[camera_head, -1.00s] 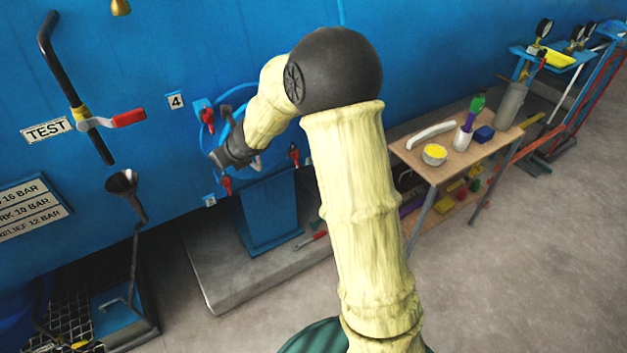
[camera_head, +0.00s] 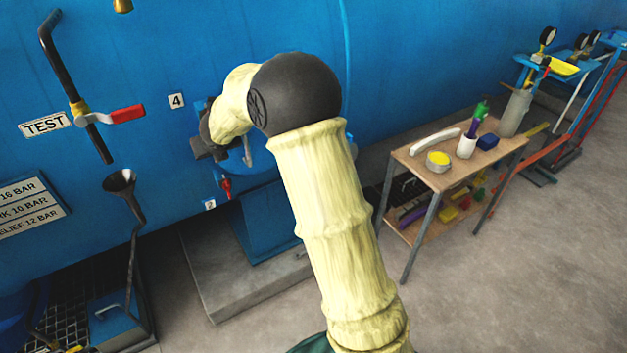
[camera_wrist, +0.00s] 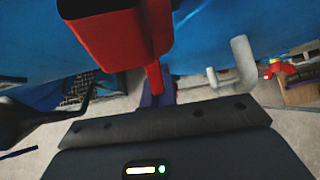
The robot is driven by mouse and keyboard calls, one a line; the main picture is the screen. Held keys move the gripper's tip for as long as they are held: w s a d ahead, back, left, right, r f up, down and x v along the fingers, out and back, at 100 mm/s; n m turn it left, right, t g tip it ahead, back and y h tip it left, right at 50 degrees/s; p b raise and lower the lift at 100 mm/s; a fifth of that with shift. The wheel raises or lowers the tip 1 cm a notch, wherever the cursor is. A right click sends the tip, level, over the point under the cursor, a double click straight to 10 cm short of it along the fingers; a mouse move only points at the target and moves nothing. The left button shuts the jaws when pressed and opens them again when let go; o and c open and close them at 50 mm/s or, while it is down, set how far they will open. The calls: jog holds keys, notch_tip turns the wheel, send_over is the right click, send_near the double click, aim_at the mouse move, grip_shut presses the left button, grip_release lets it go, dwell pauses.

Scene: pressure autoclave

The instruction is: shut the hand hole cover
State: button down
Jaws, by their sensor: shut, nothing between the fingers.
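The hand hole cover (camera_head: 262,165) is a round blue part on the blue vessel wall, below and right of the number 4 plate. My arm hides most of it, so I cannot tell how far open it stands. A grey bent handle (camera_wrist: 240,62) shows in the wrist view. A red clamp handle (camera_head: 226,188) hangs at the lower left of the opening. A red part (camera_wrist: 120,38) looms very close at the top of the wrist view. My gripper (camera_head: 206,146) is shut and empty at the left side of the opening; its fingertips are not clear.
A blue pedestal (camera_head: 262,225) stands below the opening on a concrete plinth (camera_head: 215,285). A wooden table (camera_head: 470,170) with cups and tools stands to the right. A pipe with a red lever (camera_head: 125,114) and a funnel (camera_head: 120,180) are left.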

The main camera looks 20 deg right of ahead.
jog(key=shift+w+a+r, duration=0.1)
jog(key=shift+w+r, duration=0.05)
jog(key=shift+w, duration=0.15)
jog(key=shift+r, duration=0.2)
jog(key=shift+a, duration=0.1)
